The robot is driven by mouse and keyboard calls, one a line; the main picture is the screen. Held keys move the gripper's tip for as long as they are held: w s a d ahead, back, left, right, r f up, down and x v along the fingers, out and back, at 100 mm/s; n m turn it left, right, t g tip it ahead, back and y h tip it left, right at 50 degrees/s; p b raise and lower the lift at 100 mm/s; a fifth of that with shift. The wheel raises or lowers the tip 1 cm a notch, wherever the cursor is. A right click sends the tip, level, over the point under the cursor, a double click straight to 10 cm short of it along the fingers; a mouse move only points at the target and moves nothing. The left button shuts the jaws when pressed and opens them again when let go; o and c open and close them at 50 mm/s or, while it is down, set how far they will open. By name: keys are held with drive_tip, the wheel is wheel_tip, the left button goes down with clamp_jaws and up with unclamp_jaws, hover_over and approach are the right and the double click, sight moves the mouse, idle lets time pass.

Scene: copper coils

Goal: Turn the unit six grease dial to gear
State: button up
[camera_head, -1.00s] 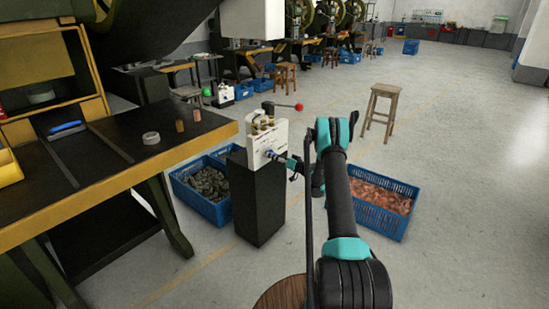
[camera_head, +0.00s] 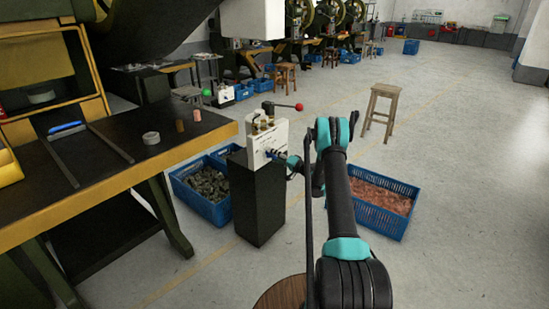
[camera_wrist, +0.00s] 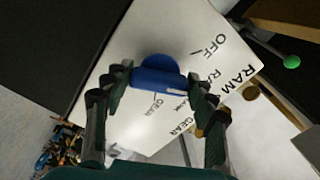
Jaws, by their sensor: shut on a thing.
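The grease dial (camera_wrist: 158,76) is a blue knob on a white panel (camera_wrist: 135,38) lettered OFF, RAM and GEAR, seen in the wrist view. My gripper (camera_wrist: 158,84) is shut on the dial, with one dark finger on each side. A pale line marks the dial's front edge; I cannot tell which label it points to. In the head view the white unit (camera_head: 267,137) stands on a black pedestal (camera_head: 257,200), and my gripper (camera_head: 282,158) reaches its face from the right. The dial is mostly hidden there.
A lever with a red ball (camera_head: 299,107) sticks out above the unit. Blue crates stand left (camera_head: 213,213) and right (camera_head: 393,231) of the pedestal. A workbench (camera_head: 110,186) is at the left and a wooden stool (camera_head: 382,112) behind. Open floor lies to the right.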

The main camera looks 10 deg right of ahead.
drive_tip(key=m, duration=0.4)
drive_tip(key=shift+m, duration=0.4)
drive_tip(key=m, duration=0.3)
drive_tip(key=shift+m, duration=0.3)
drive_tip(key=m, duration=0.4)
drive_tip(key=shift+d+r, duration=0.1)
drive_tip(key=shift+m, duration=2.2)
drive_tip(key=o, duration=1.2)
drive_tip(key=shift+c, duration=0.2)
